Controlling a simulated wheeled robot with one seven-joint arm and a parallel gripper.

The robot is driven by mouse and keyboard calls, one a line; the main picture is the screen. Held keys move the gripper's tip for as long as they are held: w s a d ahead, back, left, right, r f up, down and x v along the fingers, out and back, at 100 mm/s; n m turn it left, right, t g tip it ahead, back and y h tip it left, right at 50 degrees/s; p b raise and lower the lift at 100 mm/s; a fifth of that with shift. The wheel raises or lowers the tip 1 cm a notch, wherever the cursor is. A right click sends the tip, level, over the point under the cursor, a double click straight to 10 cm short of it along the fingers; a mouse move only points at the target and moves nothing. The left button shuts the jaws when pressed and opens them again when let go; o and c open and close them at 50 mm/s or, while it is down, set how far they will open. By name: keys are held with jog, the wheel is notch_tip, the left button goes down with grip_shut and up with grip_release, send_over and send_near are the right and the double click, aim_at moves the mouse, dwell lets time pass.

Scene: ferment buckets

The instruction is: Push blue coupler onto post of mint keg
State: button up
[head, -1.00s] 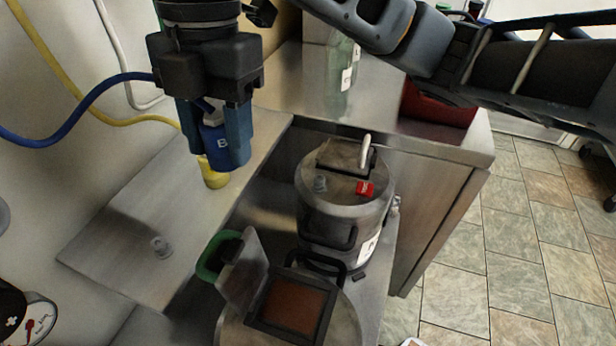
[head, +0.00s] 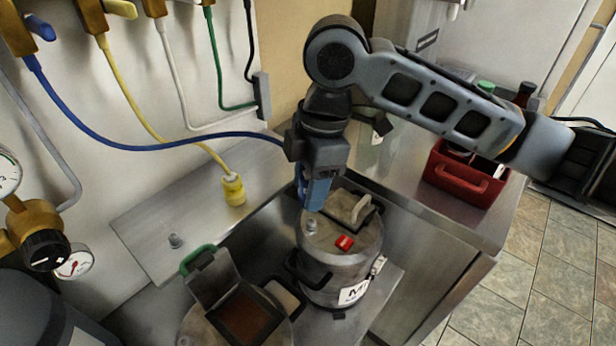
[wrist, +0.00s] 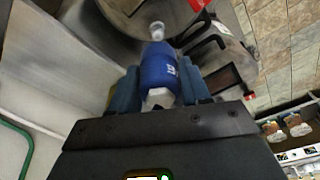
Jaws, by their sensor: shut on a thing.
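My gripper (head: 316,190) is shut on the blue coupler, which the wrist view shows clearly between the fingers (wrist: 158,68). In the head view the coupler is mostly hidden by the fingers, and the blue hose runs to it from the left. The mint keg (head: 343,262) is a steel keg with a white label that is partly readable. Its small grey post (head: 311,226) stands upright on the lid, just below the fingertips. In the wrist view the post (wrist: 157,30) is just beyond the coupler's front end, and a small gap seems to show between them.
A red tag (head: 344,242) and a raised handle are on the keg lid. A second keg (head: 205,325) with an open hatch stands front left. A yellow coupler (head: 233,190) and a grey stub (head: 175,241) are on the steel shelf (head: 150,222). A red caddy (head: 466,183) stands right.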

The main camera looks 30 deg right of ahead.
aim_at(308, 223)
jog(key=shift+f+b, duration=1.4)
jog(key=shift+f, duration=0.85)
jog(key=shift+f+b, duration=1)
jog(key=shift+f, duration=0.65)
dwell(2.4)
jog(key=o, duration=1.7)
jog(key=shift+r, duration=0.1)
